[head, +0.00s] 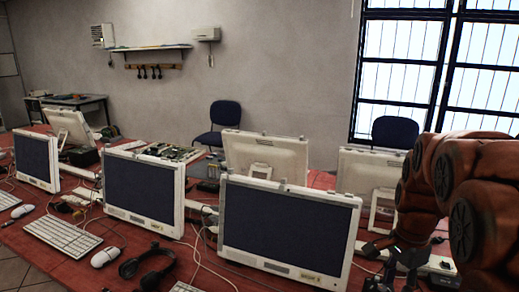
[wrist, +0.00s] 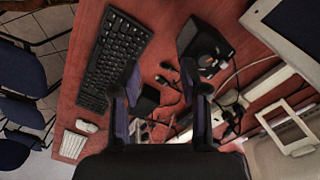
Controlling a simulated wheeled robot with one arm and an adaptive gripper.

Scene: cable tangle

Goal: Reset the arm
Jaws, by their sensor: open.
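My gripper (wrist: 162,103) is open in the wrist view, its two dark fingers apart over the red table (wrist: 172,50), with cables and small dark items in view between and beyond them. Nothing is held between the fingers. In the head view my arm comes in from the right, and my gripper (head: 393,268) shows low at the right, in front of the right-hand monitor. A black keyboard (wrist: 113,58) lies left of the fingers in the wrist view. A black box-like device (wrist: 207,48) is beyond the right finger.
Several white monitors, one at the front (head: 285,228), crowd the table with cables between them. A white keyboard (head: 62,236), mice and a black headset (head: 146,263) lie at the front left. Blue chairs (head: 219,124) stand behind. A barred window (head: 409,62) is at the back right.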

